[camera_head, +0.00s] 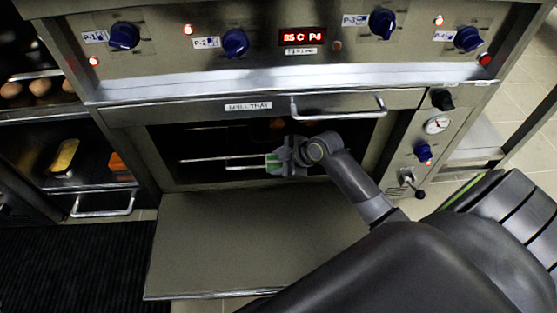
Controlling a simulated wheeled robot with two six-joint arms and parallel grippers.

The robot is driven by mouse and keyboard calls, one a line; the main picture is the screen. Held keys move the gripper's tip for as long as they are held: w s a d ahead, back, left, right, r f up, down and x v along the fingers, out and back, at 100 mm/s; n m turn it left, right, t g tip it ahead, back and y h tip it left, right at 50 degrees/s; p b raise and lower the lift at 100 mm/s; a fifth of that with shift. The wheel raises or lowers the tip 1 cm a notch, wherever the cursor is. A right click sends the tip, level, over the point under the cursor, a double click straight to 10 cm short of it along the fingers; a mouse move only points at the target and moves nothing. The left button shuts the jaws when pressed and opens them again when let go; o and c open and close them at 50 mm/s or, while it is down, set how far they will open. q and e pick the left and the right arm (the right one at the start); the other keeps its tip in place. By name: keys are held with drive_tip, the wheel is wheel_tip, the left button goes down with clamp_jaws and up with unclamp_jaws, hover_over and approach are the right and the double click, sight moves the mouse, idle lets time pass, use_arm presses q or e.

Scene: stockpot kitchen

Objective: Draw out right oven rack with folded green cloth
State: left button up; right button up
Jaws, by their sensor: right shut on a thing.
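The oven stands with its door folded down, and wire bars of an oven rack (215,160) show in the dark opening. My right gripper (275,161) reaches in from the right to the front of the opening. It is shut on the folded green cloth (271,164), a small green patch at its fingertips beside the rack's bars. Whether the rack's bar lies inside the cloth is too small to tell. The gripper and forearm hide the right part of the rack. My left gripper is not in view.
The lowered oven door (240,240) lies flat below the opening. The grill tray handle (338,108) juts out just above my right gripper. Blue knobs (235,43) line the panel above. Shelves with food and a handled drawer (103,205) stand at left.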

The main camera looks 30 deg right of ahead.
drive_tip(key=shift+f, duration=0.15)
drive_tip(key=shift+w+d+f+b, duration=0.15)
drive_tip(key=shift+w+f+b, duration=0.1)
drive_tip(key=shift+f+b, duration=0.25)
drive_tip(key=shift+w+d+f+b, duration=0.1)
drive_tip(key=shift+w+f+b, duration=0.2)
drive_tip(key=shift+f, duration=0.35)
idle(0.4)
drive_tip(key=shift+w+d+f+b, duration=0.1)
drive_tip(key=shift+w+f+b, duration=0.15)
drive_tip(key=shift+f+b, duration=0.5)
drive_tip(key=shift+s, duration=0.1)
